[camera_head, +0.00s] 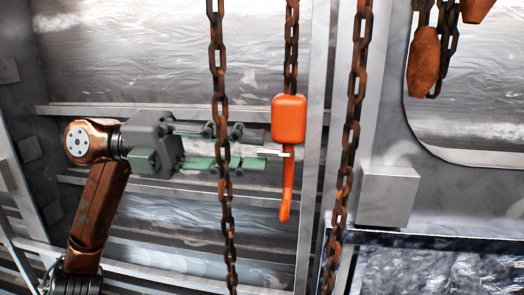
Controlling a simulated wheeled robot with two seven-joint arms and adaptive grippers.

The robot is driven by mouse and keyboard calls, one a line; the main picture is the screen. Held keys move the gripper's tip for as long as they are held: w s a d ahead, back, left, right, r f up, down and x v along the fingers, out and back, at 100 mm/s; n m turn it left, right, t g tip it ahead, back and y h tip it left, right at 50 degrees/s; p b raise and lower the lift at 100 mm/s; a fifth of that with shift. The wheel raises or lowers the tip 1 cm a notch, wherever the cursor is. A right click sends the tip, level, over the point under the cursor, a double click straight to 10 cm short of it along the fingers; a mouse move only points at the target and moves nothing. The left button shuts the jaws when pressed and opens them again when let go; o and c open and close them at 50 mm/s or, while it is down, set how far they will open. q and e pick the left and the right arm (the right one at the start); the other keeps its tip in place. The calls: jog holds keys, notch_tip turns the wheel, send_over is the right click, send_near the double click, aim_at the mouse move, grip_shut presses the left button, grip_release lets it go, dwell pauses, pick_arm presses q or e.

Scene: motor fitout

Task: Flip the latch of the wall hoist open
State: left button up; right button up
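The wall hoist is an orange block (289,119) hanging on a rusty chain (291,50), with a narrow orange arm (287,190) pointing down below it. A small pale lever (273,152), apparently the latch, sticks out to the left just under the block. My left gripper (252,147) comes in from the left, its green fingers apart, one above the other, pointing at the lever. The lower finger reaches close to the lever; I cannot tell whether they touch. I see nothing held. A hanging chain partly hides the fingers. My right gripper is not in view.
A rusty chain (217,60) hangs in front of my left fingers, and another chain (353,110) hangs right of the hoist. Rusty weights (423,62) hang at the upper right. A grey box (387,196) is at the right. Metal wall panels stand behind.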

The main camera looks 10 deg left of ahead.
pick_arm(q)
jog(key=a, duration=0.9)
jog(key=shift+a, duration=0.35)
jog(key=shift+c, duration=0.6)
